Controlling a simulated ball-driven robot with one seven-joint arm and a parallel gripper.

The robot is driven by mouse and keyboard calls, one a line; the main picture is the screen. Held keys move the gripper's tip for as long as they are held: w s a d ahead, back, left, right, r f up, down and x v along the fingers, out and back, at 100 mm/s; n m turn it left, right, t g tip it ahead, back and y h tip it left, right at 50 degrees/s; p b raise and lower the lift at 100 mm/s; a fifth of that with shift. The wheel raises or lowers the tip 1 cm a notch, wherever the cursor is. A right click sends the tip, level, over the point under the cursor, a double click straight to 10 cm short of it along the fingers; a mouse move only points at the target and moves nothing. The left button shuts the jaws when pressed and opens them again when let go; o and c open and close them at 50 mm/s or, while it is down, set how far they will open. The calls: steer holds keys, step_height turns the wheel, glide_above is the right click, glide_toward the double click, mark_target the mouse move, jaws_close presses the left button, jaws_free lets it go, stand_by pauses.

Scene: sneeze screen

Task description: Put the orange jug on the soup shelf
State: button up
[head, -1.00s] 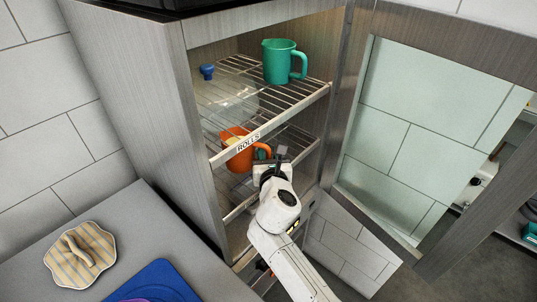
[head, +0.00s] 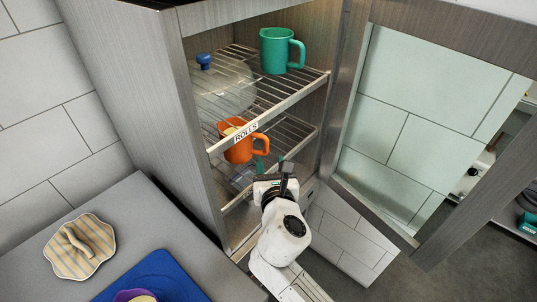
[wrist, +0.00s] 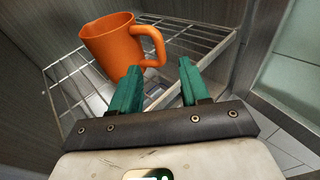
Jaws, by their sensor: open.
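The orange jug (head: 238,151) stands upright on the lower wire shelf (head: 291,133) of the open cabinet, below the shelf labelled ROLLS. Its handle points right. The jug also shows in the wrist view (wrist: 112,48), with the wire shelf (wrist: 195,38) around it. My gripper (head: 271,168) is open and empty, just in front of the jug and to the lower right of its handle. In the wrist view its green fingers (wrist: 160,72) are spread, with the handle just beyond them and nothing between them. No label reading soup is legible.
A green jug (head: 276,51) and a clear domed cover with a blue knob (head: 204,62) stand on the ROLLS shelf (head: 238,138). The cabinet door (head: 424,115) is open at right. A counter at lower left holds a striped pot holder (head: 79,246) and blue mat (head: 158,278).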

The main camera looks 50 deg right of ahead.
steer(key=s+f+m+g+y, duration=0.4)
steer(key=s+f+m+g, duration=0.3)
steer(key=s+f+m, duration=0.8)
steer(key=s+a+f+m+g+y, duration=0.3)
steer(key=s+a+m+y, duration=0.3)
steer(key=s+a+m, duration=0.3)
steer(key=m+g, duration=0.1)
steer(key=m, duration=0.3)
steer(key=shift+s+g, duration=0.3)
